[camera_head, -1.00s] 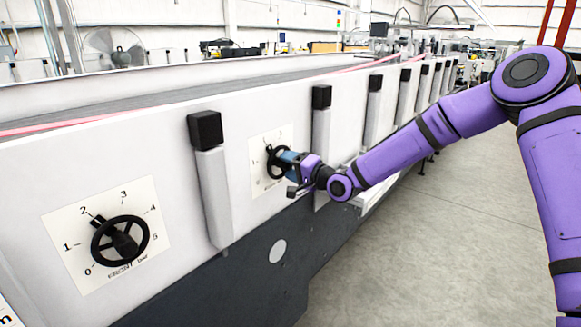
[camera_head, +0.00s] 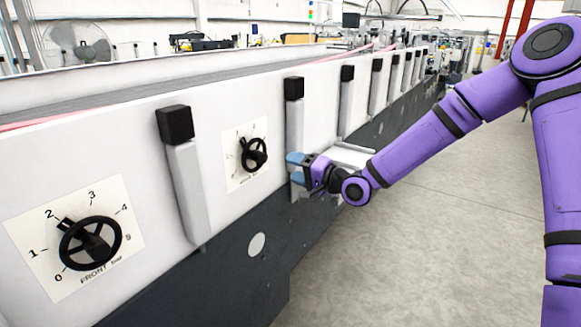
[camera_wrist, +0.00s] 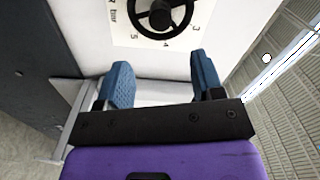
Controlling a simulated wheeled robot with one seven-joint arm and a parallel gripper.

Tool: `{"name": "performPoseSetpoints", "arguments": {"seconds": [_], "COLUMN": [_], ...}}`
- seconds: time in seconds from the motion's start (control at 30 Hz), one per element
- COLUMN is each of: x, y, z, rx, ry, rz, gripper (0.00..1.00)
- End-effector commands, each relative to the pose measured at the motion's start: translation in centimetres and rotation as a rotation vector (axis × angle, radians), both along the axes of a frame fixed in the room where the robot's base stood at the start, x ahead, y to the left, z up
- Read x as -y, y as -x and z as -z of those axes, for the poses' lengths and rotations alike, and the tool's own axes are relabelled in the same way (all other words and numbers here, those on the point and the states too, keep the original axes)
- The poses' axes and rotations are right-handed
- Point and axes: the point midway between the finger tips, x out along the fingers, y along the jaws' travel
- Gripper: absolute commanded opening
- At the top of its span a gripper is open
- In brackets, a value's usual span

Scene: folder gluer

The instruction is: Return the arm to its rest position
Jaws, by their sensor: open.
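My gripper (camera_head: 293,169) is at the end of my purple arm, beside the long white machine. It is just right of and below the farther black handwheel (camera_head: 254,154) and apart from it. In the wrist view, my gripper's two blue fingers (camera_wrist: 163,84) stand wide apart with nothing between them. The same handwheel (camera_wrist: 160,14) shows beyond the fingers at the top of the wrist view, on a white numbered dial plate (camera_wrist: 127,37). My forearm reaches down and left from the elbow at the upper right.
A nearer handwheel (camera_head: 90,243) sits on its own dial at the lower left. Grey posts with black caps (camera_head: 175,125) stand out along the machine panel (camera_head: 100,150). A pale ledge (camera_head: 345,158) juts out behind my gripper. The concrete floor (camera_head: 430,230) at right is clear.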

Motion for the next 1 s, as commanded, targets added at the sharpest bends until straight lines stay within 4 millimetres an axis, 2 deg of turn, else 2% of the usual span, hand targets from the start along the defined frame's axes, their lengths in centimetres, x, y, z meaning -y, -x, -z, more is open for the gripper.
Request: {"name": "performPoseSetpoints", "arguments": {"seconds": [0.33, 0.53, 0.77, 1.0], "x": [0.1, 1.1, 4.5, 9.0], "y": [0.1, 1.1, 2.8, 5.5], "z": [0.1, 0.3, -0.4, -3.0], "rx": [0.003, 0.016, 0.023, 0.006], "ry": [0.037, 0.285, 0.647, 0.964], "rz": [0.002, 0.019, 0.061, 0.117], "gripper": [0.61, 0.61, 0.61, 0.61]}}
